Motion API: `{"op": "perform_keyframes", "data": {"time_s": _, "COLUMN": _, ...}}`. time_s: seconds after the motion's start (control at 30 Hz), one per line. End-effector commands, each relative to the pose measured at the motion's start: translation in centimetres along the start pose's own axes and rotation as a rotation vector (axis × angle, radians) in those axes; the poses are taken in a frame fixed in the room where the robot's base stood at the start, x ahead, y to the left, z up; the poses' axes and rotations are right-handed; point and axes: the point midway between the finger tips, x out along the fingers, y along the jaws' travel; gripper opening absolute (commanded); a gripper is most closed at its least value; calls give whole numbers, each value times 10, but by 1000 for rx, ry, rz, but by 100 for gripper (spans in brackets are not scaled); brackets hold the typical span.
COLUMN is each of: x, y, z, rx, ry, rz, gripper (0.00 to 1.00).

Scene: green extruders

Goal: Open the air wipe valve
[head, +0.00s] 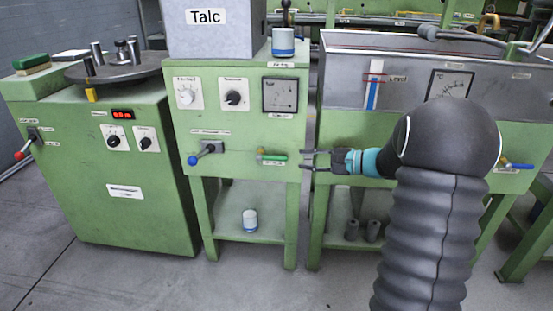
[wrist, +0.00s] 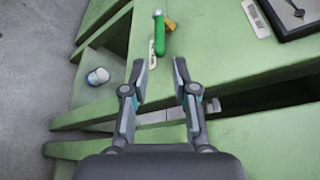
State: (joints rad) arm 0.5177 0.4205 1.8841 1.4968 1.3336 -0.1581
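A valve with a green lever handle (head: 275,157) and a small brass body (head: 260,153) is on the front of the middle green cabinet. The lever lies roughly level, pointing right toward my gripper. A label below it is too small to read. The wrist view shows the green lever (wrist: 159,36) straight ahead, with the brass body (wrist: 170,25) at its far end. My gripper (head: 303,160) is open and empty, just right of the lever's free end. In the wrist view, my fingertips (wrist: 159,68) stand apart on either side of the lever's line, short of it.
A blue-knobbed lever (head: 205,151) is left of the valve. Another valve with a blue handle (head: 520,166) is on the right machine. A white cup (head: 250,219) stands on the lower shelf. A narrow gap separates the middle cabinet from the right machine.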

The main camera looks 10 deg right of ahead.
Motion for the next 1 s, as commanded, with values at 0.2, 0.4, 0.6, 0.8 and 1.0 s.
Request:
{"op": "perform_keyframes", "data": {"time_s": 0.2, "x": 43, "y": 1, "z": 1, "rx": 0, "ry": -3, "rz": 4, "gripper": 28}}
{"op": "perform_keyframes", "data": {"time_s": 0.4, "x": 77, "y": 1, "z": 1, "rx": 0, "ry": -3, "rz": 3, "gripper": 28}}
{"op": "perform_keyframes", "data": {"time_s": 0.6, "x": 97, "y": 0, "z": 1, "rx": 0, "ry": -1, "rz": 2, "gripper": 28}}
{"op": "perform_keyframes", "data": {"time_s": 0.8, "x": 103, "y": 1, "z": 0, "rx": 0, "ry": 0, "rz": 2, "gripper": 28}}
{"op": "perform_keyframes", "data": {"time_s": 1.0, "x": 103, "y": 1, "z": 0, "rx": 0, "ry": 0, "rz": 2, "gripper": 28}}
